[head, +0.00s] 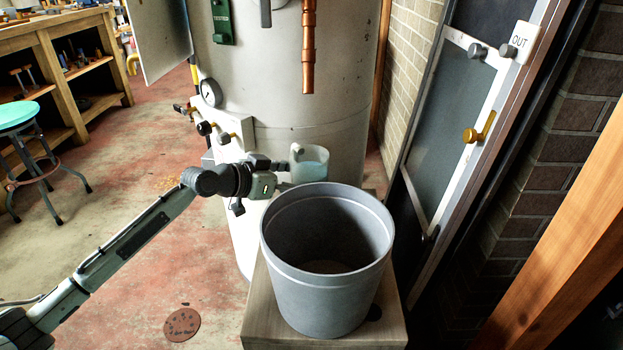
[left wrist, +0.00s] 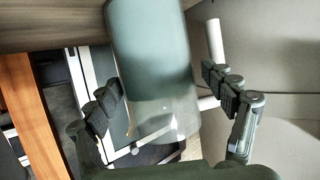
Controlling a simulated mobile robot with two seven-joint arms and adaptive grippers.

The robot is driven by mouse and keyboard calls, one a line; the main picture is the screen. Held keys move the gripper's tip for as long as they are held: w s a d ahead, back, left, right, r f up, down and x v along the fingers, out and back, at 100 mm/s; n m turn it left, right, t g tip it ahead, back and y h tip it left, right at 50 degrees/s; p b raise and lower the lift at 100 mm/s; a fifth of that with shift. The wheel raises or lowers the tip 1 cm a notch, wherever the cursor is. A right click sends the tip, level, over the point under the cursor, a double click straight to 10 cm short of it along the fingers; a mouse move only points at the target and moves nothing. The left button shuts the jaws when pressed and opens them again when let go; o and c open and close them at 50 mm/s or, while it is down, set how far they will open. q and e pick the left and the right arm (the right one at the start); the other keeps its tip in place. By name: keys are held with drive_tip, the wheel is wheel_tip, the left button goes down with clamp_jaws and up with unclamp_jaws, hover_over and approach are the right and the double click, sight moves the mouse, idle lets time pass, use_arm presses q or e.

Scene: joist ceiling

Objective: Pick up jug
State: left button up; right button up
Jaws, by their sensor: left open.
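The jug (head: 311,167) is clear with a bluish filling. It stands upright behind the grey bucket, which hides its lower part in the head view. A pale handle shows at its left. My left gripper (head: 279,176) reaches in from the left, close beside the jug. In the left wrist view the jug (left wrist: 152,65) appears upside down between the two spread fingers of my left gripper (left wrist: 165,96). The handle (left wrist: 214,42) shows at the right, near one finger. Both fingers look apart from the jug wall. My right gripper is not in view.
A large grey bucket (head: 330,300) stands on a wooden stand (head: 263,322), right in front of the jug. A white tank (head: 290,95) with gauge and valves rises close behind. A glazed door (head: 450,120) stands at right. Open floor lies left, with a green stool (head: 18,116).

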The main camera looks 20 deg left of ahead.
use_arm(q)
drive_tip(key=x, duration=0.5)
drive_tip(key=shift+d, duration=0.2)
drive_tip(key=shift+c, duration=0.4)
drive_tip(key=c, duration=1.7)
